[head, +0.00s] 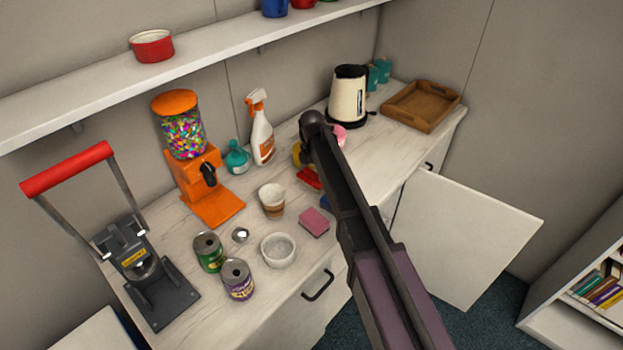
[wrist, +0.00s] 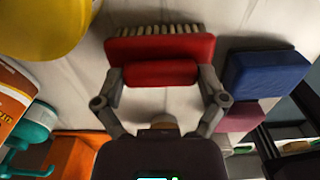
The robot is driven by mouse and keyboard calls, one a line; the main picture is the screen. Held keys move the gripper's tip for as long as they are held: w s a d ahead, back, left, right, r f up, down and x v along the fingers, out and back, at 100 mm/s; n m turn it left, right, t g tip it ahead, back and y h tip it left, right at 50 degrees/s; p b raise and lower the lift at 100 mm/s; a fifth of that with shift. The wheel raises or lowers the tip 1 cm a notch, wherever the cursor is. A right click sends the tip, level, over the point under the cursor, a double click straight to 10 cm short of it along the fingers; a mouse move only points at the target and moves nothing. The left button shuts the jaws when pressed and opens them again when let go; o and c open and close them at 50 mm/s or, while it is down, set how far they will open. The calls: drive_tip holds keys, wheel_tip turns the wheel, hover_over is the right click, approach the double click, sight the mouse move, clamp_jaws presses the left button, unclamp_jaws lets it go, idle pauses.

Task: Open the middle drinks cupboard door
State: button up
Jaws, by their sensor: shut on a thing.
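The cupboard fronts run below the pale counter. A black bar handle (head: 318,287) shows on the front near the middle. To the right, a pale door (head: 470,235) stands swung out wide. My arm hides much of the front between them, so I cannot tell which is the middle door. In the wrist view my gripper (wrist: 160,74) is shut on a red brush (wrist: 190,48) with pale bristles, over the counter. The brush also shows in the head view (head: 309,179), beside my arm, which hides the gripper there. My gripper is apart from the handle.
A pink sponge (head: 314,222), a white bowl (head: 278,250), two cans, a cup (head: 271,201) and an orange candy dispenser (head: 190,170) crowd the counter. A blue block (wrist: 265,75) lies right of the brush. A kettle (head: 347,95) and wooden tray (head: 420,105) stand farther right.

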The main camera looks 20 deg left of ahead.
drive_tip(key=shift+r, duration=0.15)
wheel_tip(320, 180, up, 10)
drive_tip(key=p, duration=1)
idle(0.8)
wheel_tip(320, 180, up, 7)
drive_tip(key=p, duration=0.7)
hover_over(312, 171)
wheel_tip(312, 171, down, 8)
drive_tip(key=b, duration=0.7)
drive_tip(key=shift+s+r, duration=0.1)
drive_tip(key=shift+r, duration=0.05)
drive_tip(key=shift+r, duration=0.2)
wheel_tip(312, 171, up, 7)
drive_tip(key=p, duration=0.7)
wheel_tip(312, 171, down, 7)
drive_tip(key=b, duration=0.7)
drive_tip(key=shift+f, duration=0.2)
drive_tip(key=shift+r, duration=0.15)
idle(0.3)
